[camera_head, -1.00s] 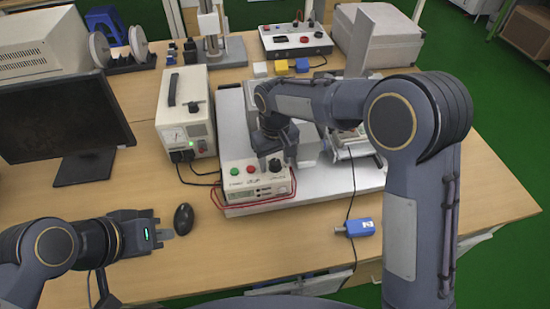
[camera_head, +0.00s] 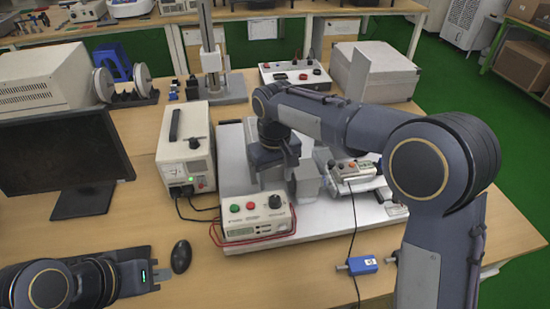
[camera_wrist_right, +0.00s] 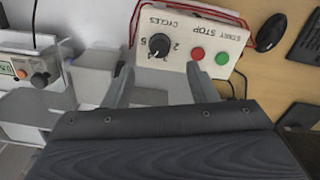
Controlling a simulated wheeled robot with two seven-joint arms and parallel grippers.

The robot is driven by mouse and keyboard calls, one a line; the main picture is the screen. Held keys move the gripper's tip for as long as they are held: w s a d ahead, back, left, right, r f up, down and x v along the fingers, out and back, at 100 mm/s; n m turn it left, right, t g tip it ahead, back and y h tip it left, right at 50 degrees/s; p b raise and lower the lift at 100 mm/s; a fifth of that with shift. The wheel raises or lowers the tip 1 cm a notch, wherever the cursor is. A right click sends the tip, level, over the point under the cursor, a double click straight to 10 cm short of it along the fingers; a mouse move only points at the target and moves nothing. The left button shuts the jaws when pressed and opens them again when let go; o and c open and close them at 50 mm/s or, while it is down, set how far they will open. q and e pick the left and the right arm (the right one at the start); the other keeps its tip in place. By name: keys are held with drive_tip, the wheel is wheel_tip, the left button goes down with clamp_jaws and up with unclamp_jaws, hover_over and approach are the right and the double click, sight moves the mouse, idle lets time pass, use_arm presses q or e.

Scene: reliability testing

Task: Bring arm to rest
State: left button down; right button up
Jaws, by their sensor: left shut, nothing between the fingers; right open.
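My right gripper (camera_head: 283,158) is above the white test platform, behind the control box (camera_head: 257,228). In the right wrist view the right gripper (camera_wrist_right: 161,78) is open, with nothing between its fingers. The control box shows there too, with its black cycles knob (camera_wrist_right: 159,46), a red button (camera_wrist_right: 197,54) and a green button (camera_wrist_right: 222,58). The fingertips look apart from the knob. My left gripper (camera_head: 158,275) is shut and empty, low over the table at the left front, beside the black mouse (camera_head: 181,256).
A power supply (camera_head: 186,150) and a dark monitor (camera_head: 62,158) stand to the left. A second small device (camera_head: 352,171) sits on the platform (camera_head: 325,232). A blue connector (camera_head: 362,265) lies at the front right. Bare table shows at the front middle.

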drive_tip(key=shift+d, duration=0.1)
drive_tip(key=s+d+r+m+t+y, duration=0.1)
drive_tip(key=s+d+r+m+y, duration=0.15)
drive_tip(key=s+d, duration=0.45)
drive_tip(key=s+d+r+m+t+y, duration=0.1)
drive_tip(key=s+d+r, duration=0.3)
drive_tip(key=d, duration=0.5)
drive_tip(key=s+d+f+m+t, duration=0.1)
drive_tip(key=s+d+f, duration=0.1)
drive_tip(key=s, duration=0.5)
drive_tip(key=s+d+f+m+t, duration=0.2)
drive_tip(key=s, duration=0.5)
drive_tip(key=shift+s+d+f+t, duration=0.25)
drive_tip(key=shift+s+d+t, duration=0.05)
drive_tip(key=shift+s, duration=0.05)
